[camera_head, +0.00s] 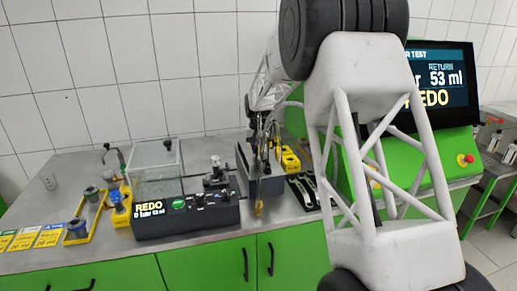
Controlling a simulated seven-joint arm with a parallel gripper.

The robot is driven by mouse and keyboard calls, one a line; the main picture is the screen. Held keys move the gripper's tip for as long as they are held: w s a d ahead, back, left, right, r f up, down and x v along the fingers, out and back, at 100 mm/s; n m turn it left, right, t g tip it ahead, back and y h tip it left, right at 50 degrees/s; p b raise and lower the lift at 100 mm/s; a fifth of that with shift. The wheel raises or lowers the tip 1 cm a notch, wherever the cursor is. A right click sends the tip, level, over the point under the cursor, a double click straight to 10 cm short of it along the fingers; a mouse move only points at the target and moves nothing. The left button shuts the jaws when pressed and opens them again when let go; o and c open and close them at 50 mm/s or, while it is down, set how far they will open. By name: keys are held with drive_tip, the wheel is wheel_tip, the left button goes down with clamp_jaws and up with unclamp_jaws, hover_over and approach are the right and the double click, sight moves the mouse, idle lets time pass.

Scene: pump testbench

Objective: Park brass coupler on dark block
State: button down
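A small brass-coloured piece (259,208), likely the coupler, shows at the lower front edge of a dark upright block (247,172). The block stands on the steel counter, right of the black pump unit. I cannot tell whether the brass piece touches the block or hangs in front of it. My gripper (266,165) points down at the top of the block, with my arm coming in from the upper right. Its fingertips are small and dark against the block, so their opening and any grip are unclear.
A black unit (187,217) with a clear tank (157,170) and "REDO" display stands left of the block. Yellow holders (120,205) and cards (50,236) lie further left. Black tools (302,190) and a yellow stand (290,160) sit right. A green console (432,155) stands behind my arm.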

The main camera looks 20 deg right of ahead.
drive_tip(key=c, duration=0.9)
unclamp_jaws()
drive_tip(key=shift+o, duration=0.2)
drive_tip(key=shift+r, duration=0.1)
drive_tip(key=shift+r, duration=3.35)
